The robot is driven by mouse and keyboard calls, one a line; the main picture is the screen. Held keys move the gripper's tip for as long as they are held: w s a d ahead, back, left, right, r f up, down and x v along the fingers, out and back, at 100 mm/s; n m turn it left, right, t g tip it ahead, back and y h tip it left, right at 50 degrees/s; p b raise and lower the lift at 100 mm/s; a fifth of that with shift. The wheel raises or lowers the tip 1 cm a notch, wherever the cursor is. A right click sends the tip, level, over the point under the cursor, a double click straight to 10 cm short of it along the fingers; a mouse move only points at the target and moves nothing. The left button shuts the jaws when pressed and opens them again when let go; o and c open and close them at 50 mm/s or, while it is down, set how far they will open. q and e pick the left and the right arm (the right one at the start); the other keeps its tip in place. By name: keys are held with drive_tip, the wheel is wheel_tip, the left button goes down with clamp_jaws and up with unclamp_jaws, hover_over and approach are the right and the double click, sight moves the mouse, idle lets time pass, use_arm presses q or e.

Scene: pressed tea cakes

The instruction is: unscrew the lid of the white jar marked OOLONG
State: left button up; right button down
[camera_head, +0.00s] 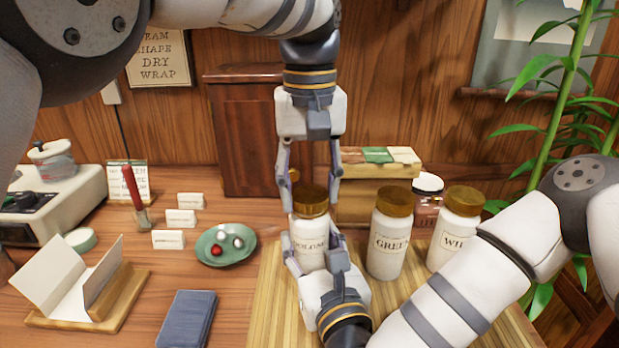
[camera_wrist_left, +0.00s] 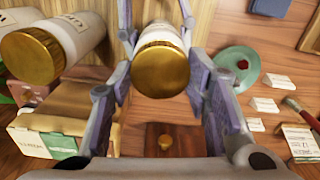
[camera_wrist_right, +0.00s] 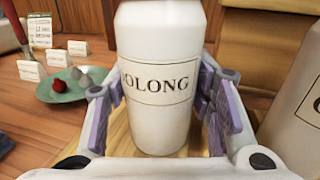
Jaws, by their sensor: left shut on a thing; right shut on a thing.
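The white jar marked OOLONG (camera_head: 309,240) stands upright on the bamboo mat (camera_head: 275,285), with its gold lid (camera_head: 311,200) on top. My left gripper (camera_head: 310,190) comes down from above, shut with its fingers on both sides of the lid. In the left wrist view the gold lid (camera_wrist_left: 160,69) sits between the purple-padded fingers. My right gripper (camera_head: 318,252) comes from the front, low down, and is shut around the jar's body. In the right wrist view the jar (camera_wrist_right: 158,100) shows its label between the fingers; its lid is out of that view.
Two similar gold-lidded white jars, GREEN (camera_head: 387,245) and one marked WHI... (camera_head: 453,240), stand close to the right. Boxes (camera_head: 380,170) stand behind.

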use_arm(q)
drive_tip(key=o, duration=1.3)
